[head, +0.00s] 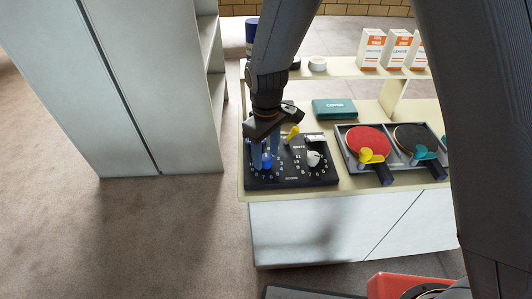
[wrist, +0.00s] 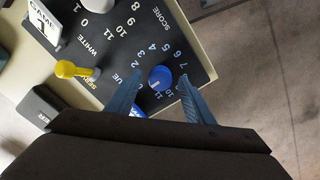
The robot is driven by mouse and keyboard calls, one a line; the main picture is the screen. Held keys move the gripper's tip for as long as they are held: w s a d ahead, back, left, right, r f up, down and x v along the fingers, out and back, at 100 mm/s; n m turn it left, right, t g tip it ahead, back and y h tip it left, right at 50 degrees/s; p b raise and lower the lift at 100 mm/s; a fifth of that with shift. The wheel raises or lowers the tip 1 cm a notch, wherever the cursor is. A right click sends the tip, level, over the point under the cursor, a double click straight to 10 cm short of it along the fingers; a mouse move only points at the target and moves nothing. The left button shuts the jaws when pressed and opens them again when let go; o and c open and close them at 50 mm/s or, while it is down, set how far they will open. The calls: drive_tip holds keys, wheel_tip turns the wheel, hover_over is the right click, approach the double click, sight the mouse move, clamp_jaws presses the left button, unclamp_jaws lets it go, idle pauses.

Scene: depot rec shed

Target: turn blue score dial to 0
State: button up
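The blue score dial (wrist: 160,79) is a round knob on the black scoreboard panel (wrist: 115,45), with white numbers around it. A pale mark shows on the dial, but I cannot tell which number it points at. The dial also shows in the head view (head: 267,161), at the panel's front left, partly behind my fingers. My gripper (wrist: 160,74) is open, one finger on each side of the dial, with gaps visible in the wrist view. It points down over the panel in the head view (head: 265,156).
A white dial (head: 313,158) sits right on the panel. A yellow-knobbed lever (head: 292,131) stands close behind my gripper, near a flip card (wrist: 43,22). A grey tray (head: 350,131) with red (head: 368,138) and black (head: 416,138) paddles lies right. A green box (head: 334,109) is behind.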

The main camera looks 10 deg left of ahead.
sight(266, 158)
drive_tip(key=shift+r+b, duration=0.9)
drive_tip(key=shift+r, duration=3)
drive_tip(key=s+d+m, duration=0.3)
drive_tip(key=d+m, duration=0.1)
drive_tip(key=d, duration=0.5)
drive_tip(key=s+d+r+m, duration=0.1)
drive_tip(key=s+d+m, duration=0.2)
drive_tip(key=d, duration=0.7)
drive_tip(key=s+d+r+m+t, duration=0.1)
drive_tip(key=s+d+m, duration=0.2)
drive_tip(key=d, duration=0.6)
drive_tip(key=shift+d+m, duration=0.35)
drive_tip(key=shift+m, duration=0.55)
drive_tip(key=shift+a, duration=0.1)
